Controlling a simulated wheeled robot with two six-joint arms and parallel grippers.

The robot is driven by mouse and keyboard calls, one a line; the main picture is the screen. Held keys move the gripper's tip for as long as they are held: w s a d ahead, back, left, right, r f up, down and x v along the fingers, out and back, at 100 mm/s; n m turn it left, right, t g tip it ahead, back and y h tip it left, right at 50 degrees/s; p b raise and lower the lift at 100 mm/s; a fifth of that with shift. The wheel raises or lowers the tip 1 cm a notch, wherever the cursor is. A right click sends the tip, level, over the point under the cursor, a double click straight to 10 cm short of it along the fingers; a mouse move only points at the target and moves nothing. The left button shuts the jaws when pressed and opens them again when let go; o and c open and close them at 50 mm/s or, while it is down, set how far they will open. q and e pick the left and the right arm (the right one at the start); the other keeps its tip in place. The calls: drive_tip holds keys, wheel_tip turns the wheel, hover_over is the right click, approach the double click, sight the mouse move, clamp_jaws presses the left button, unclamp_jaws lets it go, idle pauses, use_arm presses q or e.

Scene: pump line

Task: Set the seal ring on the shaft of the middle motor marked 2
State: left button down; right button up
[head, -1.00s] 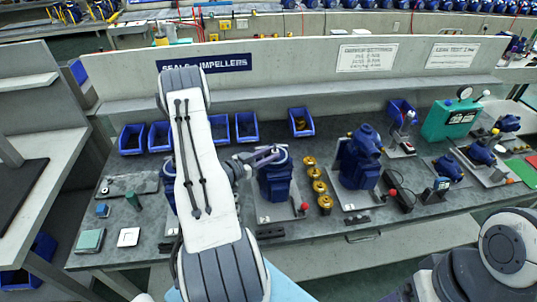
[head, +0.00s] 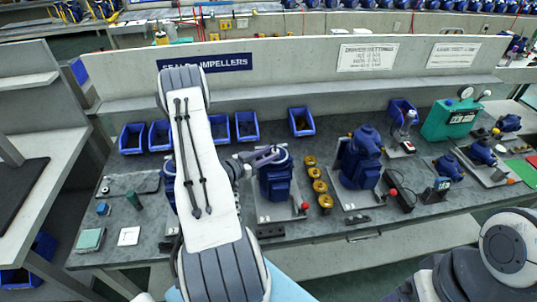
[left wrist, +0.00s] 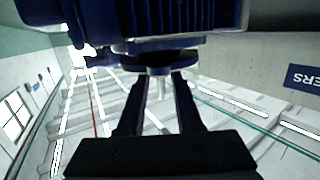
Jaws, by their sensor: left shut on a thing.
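A pale stub shows between the fingertips. The seal ring cannot be told apart from the dark parts there. My right gripper is out of view.
Brass rings (head: 314,173) stand in a column right of the middle motor. A larger blue motor (head: 361,160) stands beyond them. Blue bins (head: 246,126) line the back. A green test box (head: 450,118) is at the right. My left arm hides the bench's left middle.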

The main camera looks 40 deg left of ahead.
use_arm(q)
drive_tip(key=shift+f, duration=0.2)
idle(0.5)
drive_tip(key=c, duration=0.5)
unclamp_jaws()
drive_tip(key=o, duration=0.5)
drive_tip(key=shift+r, duration=0.1)
wheel_tip(320, 180, up, 9)
drive_tip(key=p, duration=0.6)
